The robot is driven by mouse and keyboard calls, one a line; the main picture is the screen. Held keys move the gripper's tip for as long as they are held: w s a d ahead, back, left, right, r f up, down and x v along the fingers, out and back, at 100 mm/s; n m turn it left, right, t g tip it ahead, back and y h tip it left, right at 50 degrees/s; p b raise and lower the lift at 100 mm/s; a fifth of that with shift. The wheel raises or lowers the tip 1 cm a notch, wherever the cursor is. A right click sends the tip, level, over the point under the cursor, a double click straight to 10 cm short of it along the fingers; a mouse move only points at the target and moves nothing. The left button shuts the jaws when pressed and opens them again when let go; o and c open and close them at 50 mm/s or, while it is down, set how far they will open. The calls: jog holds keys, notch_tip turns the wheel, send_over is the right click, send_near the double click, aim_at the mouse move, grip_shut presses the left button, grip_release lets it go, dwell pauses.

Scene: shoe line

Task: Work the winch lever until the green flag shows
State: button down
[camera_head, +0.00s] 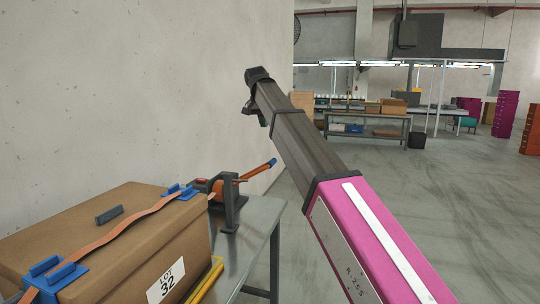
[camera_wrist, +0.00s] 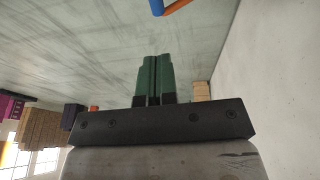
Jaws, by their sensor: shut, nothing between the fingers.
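The winch (camera_head: 230,205) is a dark bracket on the grey bench beside a cardboard box. Its orange lever (camera_head: 253,172) slants up to the right and ends in a blue grip (camera_head: 272,163). The blue grip also shows at the top edge of the wrist view (camera_wrist: 157,7), apart from my fingers. A small red patch (camera_head: 202,181) shows by the winch; I see no green flag. My gripper (camera_head: 262,119) is above the lever, partly hidden behind my arm's end. Its green fingers (camera_wrist: 154,58) are together and empty in the wrist view.
The cardboard box (camera_head: 120,235), labelled LOT 32, has an orange strap (camera_head: 130,220) over it with blue corner pieces. The bench (camera_head: 255,225) stands near a bare wall (camera_head: 130,80) on the left. Open floor (camera_head: 440,200) lies to the right.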

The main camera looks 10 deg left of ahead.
jog(key=shift+f, duration=0.1)
send_near(273, 160)
jog(key=x, duration=0.3)
jog(key=a+x, duration=0.1)
jog(key=x, duration=0.1)
jog(key=shift+w+f, duration=0.1)
jog(key=shift+d+f, duration=0.15)
jog(key=shift+f, duration=0.6)
jog(key=shift+d, duration=0.1)
jog(key=shift+d+f, duration=0.35)
jog(key=shift+f, duration=0.1)
jog(key=d+f+y, duration=0.4)
jog(key=f+y, duration=0.1)
jog(key=f, duration=0.6)
jog(key=shift+s+d+m+t, duration=0.25)
jog(key=shift+d+m+t, duration=0.05)
jog(key=shift+d+m, duration=0.1)
jog(key=shift+f, duration=0.2)
